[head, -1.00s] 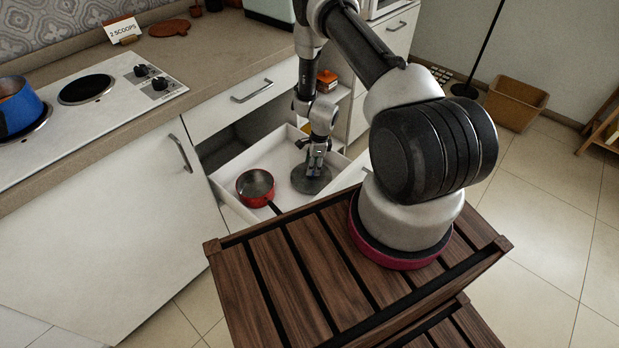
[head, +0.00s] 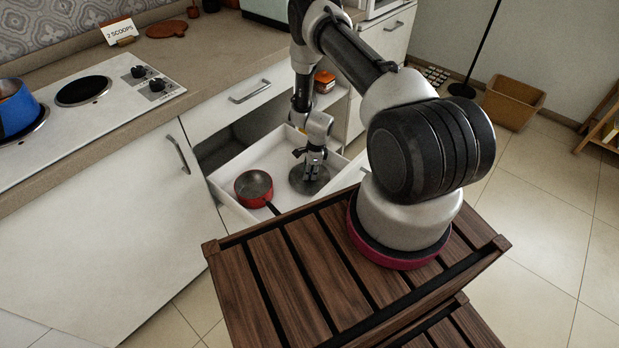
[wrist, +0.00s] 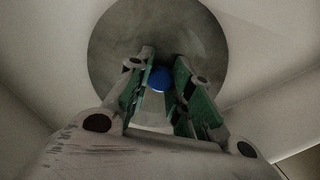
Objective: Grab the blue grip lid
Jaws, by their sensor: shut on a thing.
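The lid is a round grey metal disc (wrist: 206,40) with a blue knob (wrist: 159,78) at its middle. It lies in the open white drawer, and its rim also shows in the head view (head: 311,186). My gripper (wrist: 160,82) is over the lid's centre, with its green-padded fingers on either side of the blue knob, shut on it. In the head view my gripper (head: 312,172) points down at the lid and hides the knob. I cannot tell whether the lid is raised off the drawer floor.
A red saucepan (head: 254,187) stands in the drawer (head: 236,164), left of the lid, its dark handle toward the drawer front. The drawer walls are close around the lid. The counter and stove (head: 120,85) are at the left, with a blue pot (head: 17,112) on it.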

